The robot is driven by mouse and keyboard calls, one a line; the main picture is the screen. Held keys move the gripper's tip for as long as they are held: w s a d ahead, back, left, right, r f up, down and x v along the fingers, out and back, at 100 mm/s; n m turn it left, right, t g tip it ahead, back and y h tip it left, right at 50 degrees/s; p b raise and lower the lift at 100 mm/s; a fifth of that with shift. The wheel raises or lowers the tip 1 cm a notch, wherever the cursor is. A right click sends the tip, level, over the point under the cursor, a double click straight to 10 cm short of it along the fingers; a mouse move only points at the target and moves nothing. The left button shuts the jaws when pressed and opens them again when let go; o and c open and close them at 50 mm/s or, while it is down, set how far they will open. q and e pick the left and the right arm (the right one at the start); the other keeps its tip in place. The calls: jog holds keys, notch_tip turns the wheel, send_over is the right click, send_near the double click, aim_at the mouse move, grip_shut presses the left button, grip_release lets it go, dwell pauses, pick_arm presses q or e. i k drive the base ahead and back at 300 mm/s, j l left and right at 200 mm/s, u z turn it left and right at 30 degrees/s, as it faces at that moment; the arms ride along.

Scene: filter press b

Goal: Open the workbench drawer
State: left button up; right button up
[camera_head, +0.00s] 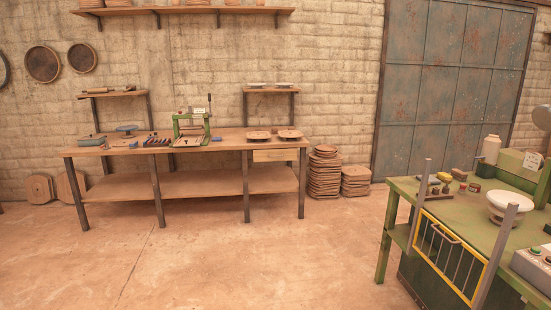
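A long wooden workbench (226,141) with dark metal legs stands against the brick wall, across the room. Its one visible drawer (276,155) is a light wooden front under the right end of the top. The drawer looks shut, with its front about level with the bench edge. A small handle seems to sit at the middle of the front, too small to make out clearly. Neither of my grippers is in view.
Open floor (200,245) lies in front of the workbench. A green table (445,210) with a yellow-framed guard (448,258) stands at the near right. Stacks of round mats (325,172) stand right of the workbench. A large metal door (448,85) is at the back right.

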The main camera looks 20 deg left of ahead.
aim_at(271, 154)
jog(key=i+j+u, duration=0.25)
jog(key=i, duration=0.2)
jog(key=i+u, duration=0.2)
jog(key=i, duration=0.3)
